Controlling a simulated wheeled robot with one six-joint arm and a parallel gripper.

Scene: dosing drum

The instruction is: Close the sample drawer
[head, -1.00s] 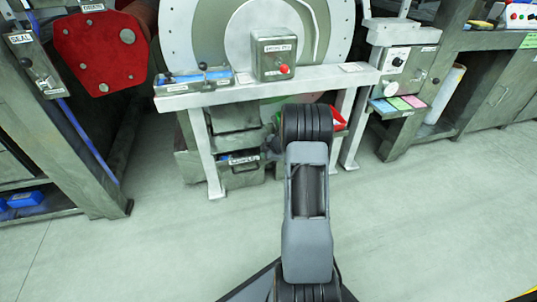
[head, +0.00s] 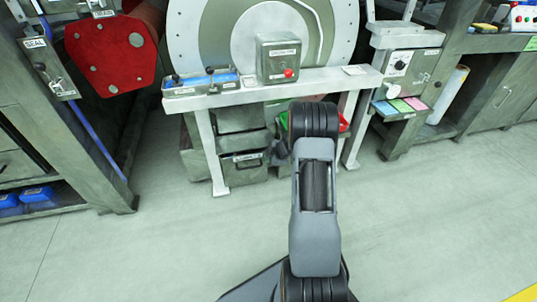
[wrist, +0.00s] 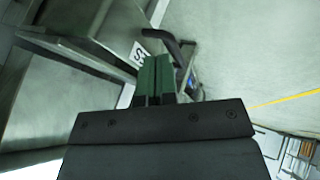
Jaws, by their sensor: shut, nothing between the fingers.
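The sample drawer (head: 243,171) is a dark grey-green metal box with a white label and a dark handle, low under the white drum bench in the head view. In the wrist view its labelled front (wrist: 140,53) and black bar handle (wrist: 180,45) show just beyond my fingertips. How far the drawer stands out is not clear. My gripper (wrist: 155,77) has green fingers pressed together with nothing between them. They are close to the label and handle; I cannot tell whether they touch. In the head view my arm hides most of the gripper.
The white drum bench (head: 290,83) and its leg (head: 212,150) stand close around the drawer. A red bin (head: 344,122) is partly hidden behind my arm. A left cabinet (head: 60,150) and right workbench (head: 450,110) flank open pale floor (head: 420,220).

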